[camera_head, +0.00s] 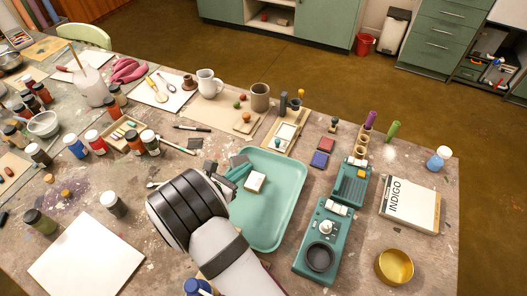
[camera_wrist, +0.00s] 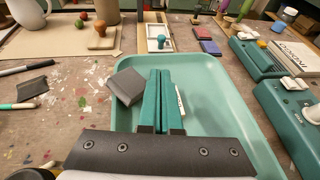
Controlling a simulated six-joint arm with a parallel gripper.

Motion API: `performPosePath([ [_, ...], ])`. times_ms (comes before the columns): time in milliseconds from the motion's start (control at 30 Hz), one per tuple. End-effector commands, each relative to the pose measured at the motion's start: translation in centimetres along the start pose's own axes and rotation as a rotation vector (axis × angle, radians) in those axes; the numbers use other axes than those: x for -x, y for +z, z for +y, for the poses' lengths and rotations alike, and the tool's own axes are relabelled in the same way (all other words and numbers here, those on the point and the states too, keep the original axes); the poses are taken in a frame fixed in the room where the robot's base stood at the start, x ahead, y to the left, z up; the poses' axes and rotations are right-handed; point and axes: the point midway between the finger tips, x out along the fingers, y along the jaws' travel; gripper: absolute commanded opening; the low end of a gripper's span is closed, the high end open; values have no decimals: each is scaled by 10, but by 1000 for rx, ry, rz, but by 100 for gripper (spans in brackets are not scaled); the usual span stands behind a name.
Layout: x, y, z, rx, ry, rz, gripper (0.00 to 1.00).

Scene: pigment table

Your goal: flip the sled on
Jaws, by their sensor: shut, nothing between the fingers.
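Two teal devices stand right of the tray in the head view; I cannot tell for certain which one is the sled. The farther one (camera_head: 350,190) has a ridged bed, a small yellow part and a white switch-like piece (camera_head: 356,162) at its far end. The nearer one (camera_head: 309,232) has a white knob, a dark round cup and a white switch-like piece (camera_head: 337,208). Both devices also show at the right of the wrist view. The switch positions are too small to read. My gripper (camera_wrist: 160,74) is shut and empty above the tray, left of both devices.
The teal tray (camera_head: 281,218) holds a white block (camera_head: 254,182); a grey block (camera_wrist: 125,88) is beside my fingers. Right of the devices are an INDIGO book (camera_head: 408,207) and a brass bowl (camera_head: 394,267). Ink pads (camera_head: 320,159) and a framed screen (camera_head: 285,137) lie beyond.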

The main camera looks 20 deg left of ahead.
Motion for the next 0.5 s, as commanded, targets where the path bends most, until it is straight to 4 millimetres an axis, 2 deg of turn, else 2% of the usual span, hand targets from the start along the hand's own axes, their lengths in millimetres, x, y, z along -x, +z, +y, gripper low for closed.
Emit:
performPosePath([
  [500,-104,2,-2,-2,-5,0,0],
])
